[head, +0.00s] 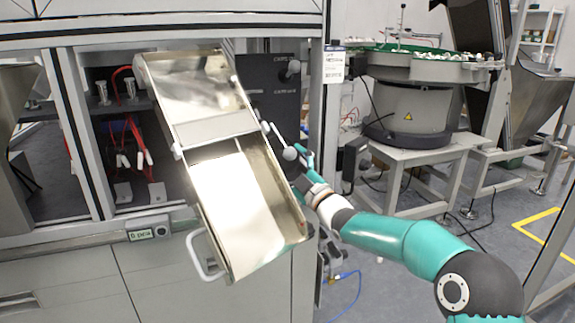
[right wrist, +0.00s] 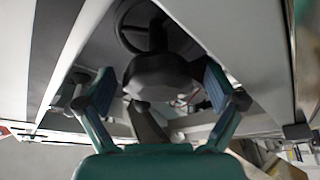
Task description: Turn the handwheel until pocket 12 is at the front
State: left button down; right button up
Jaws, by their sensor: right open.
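My right gripper (head: 302,165) is beside the right edge of the tilted metal tray, at the machine's front right corner. In the right wrist view my right gripper (right wrist: 158,85) is open, its two teal fingers spread wide. A dark, rounded body (right wrist: 160,72) shows between and beyond the fingers; I cannot tell whether they touch it. Above it is part of a dark, curved rim with a post (right wrist: 134,28), which looks like the handwheel. No pocket numbers can be read. In the head view I cannot make out the handwheel. My left gripper is not in view.
The long metal tray (head: 297,214) slopes out of the machine, close to my right gripper. Pale ball knobs (head: 289,154) stand near its edge. A green-rimmed bowl feeder (head: 425,66) on a grey stand (head: 420,153) is at the right.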

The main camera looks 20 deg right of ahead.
jog(key=c, duration=1.2)
jog(key=shift+o, duration=0.2)
